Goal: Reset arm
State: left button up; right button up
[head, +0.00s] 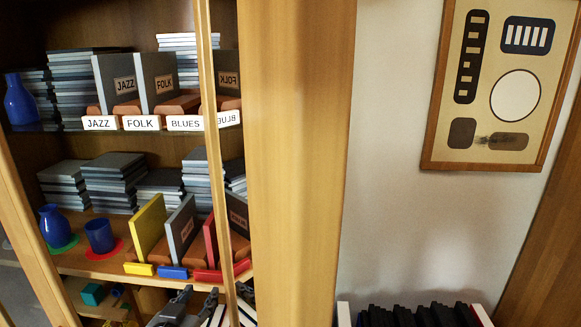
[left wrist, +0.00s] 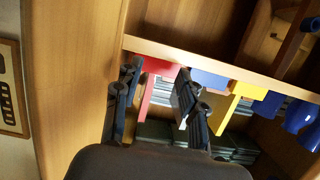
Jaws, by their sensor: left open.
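My left gripper (head: 196,302) shows at the bottom of the head view, in front of the lower part of the wooden shelf unit and below the red, blue and yellow shelf labels. In the left wrist view, which looks upside down, the left gripper (left wrist: 160,100) has its two dark fingers apart. A red panel and grey-edged cases show behind and between the fingers. I cannot tell whether the fingers touch anything. Nothing is clearly held. My right gripper is in neither view.
The middle shelf board (head: 85,262) holds a blue vase (head: 54,227), a blue cup (head: 99,236), a yellow divider (head: 148,228) and stacked cases (head: 115,180). A wooden post (head: 298,150) stands right of the shelves. A framed picture (head: 432,120) hangs on the pale wall.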

pick_arm(q)
jog(key=s+f+m+g, duration=0.1)
jog(key=s+f+g, duration=0.5)
jog(key=s+f, duration=0.6)
jog(key=s+f+g, duration=0.5)
jog(key=s+f, duration=0.4)
jog(key=s, duration=0.6)
notch_tip(320, 180, down, 26)
jog(key=s+g, duration=0.2)
jog(key=s+a+f, duration=0.3)
jog(key=s+f, duration=1.3)
jog(key=shift+s+f+m+g, duration=0.25)
jog(key=shift+f+m+g, duration=0.1)
jog(key=shift+m+g, duration=0.05)
